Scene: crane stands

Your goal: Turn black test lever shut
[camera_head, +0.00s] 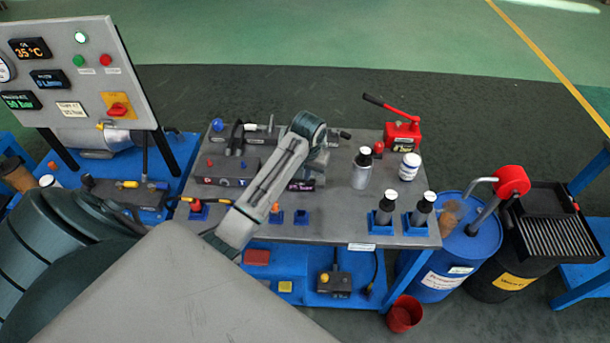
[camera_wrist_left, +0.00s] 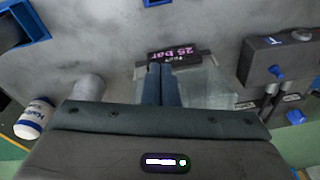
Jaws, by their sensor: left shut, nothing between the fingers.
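My left gripper (camera_wrist_left: 161,84) is shut and empty, its fingers pointing at a small black block with a pink "25 bar" label (camera_wrist_left: 172,54) in the wrist view. The fingers overlap a translucent plate beside that block; contact cannot be told. In the head view, my left arm reaches over the bench and its wrist hides part of the rear fittings. A black, upright, lever-like part (camera_head: 237,136) stands at the back left of the bench; I cannot tell whether it is the test lever. A dark valve block (camera_head: 225,171) lies before it. My right gripper is not in view.
A silver bottle (camera_head: 362,171), a white jar (camera_head: 409,167) and a red hand pump (camera_head: 402,135) stand right of my wrist. Blue holders with bottles (camera_head: 385,208) sit near the front right edge. A gauge panel (camera_head: 80,75) rises at left.

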